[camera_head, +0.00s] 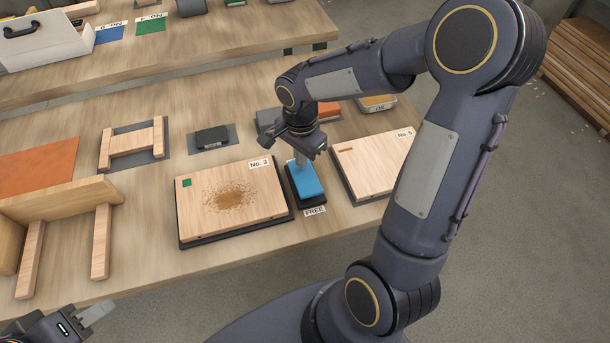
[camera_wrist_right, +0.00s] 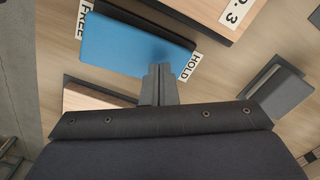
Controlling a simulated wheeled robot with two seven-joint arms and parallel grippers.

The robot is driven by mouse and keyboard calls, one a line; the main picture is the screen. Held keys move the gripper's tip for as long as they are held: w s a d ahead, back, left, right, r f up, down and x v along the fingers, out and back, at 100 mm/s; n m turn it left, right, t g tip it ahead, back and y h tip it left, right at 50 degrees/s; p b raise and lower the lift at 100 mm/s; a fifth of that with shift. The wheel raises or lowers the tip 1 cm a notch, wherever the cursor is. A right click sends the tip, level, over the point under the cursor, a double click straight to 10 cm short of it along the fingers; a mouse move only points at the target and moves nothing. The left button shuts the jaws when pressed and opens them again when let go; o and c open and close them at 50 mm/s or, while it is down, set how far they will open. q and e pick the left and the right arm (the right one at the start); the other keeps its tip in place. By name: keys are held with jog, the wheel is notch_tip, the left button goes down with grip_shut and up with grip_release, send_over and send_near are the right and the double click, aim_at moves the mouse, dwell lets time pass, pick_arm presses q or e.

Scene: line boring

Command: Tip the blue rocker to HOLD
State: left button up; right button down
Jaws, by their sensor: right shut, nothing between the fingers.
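The blue rocker (camera_head: 306,183) sits in a dark base on the table, just right of the No. 3 board. A FREE label (camera_head: 314,211) lies at its near end; the wrist view shows the HOLD label (camera_wrist_right: 189,67) by the other end. My right gripper (camera_head: 301,159) is shut and empty, with its fingertips at the rocker's HOLD end. In the right wrist view the fingertips (camera_wrist_right: 160,70) overlap the blue edge near HOLD; contact and the rocker's tilt are hard to tell. My left gripper (camera_head: 93,314) is at the lower left, away from the rocker.
The No. 3 board (camera_head: 215,212) with wood shavings lies left of the rocker, the No. 5 board (camera_head: 372,165) right. A small black block (camera_head: 212,136) and wooden frame pieces (camera_head: 132,143) stand further left. A second table (camera_head: 200,52) is behind.

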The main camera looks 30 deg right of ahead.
notch_tip(320, 180, up, 6)
jog(key=p, duration=0.4)
jog(key=shift+r, duration=0.25)
dwell(0.4)
jog(key=s+a+r+n+t+y, duration=0.2)
jog(key=s+r+n, duration=0.2)
jog(key=s+n, duration=0.2)
jog(key=s+a+r+n+t+y, duration=0.1)
jog(key=s+a+r+n+t, duration=0.1)
jog(key=s+n, duration=0.5)
jog(key=s+r+t, duration=0.1)
jog(key=s+r, duration=0.1)
jog(key=s, duration=0.2)
jog(key=shift+r+t+y, duration=0.3)
jog(key=shift+r+y, duration=0.05)
jog(key=shift+y, duration=0.05)
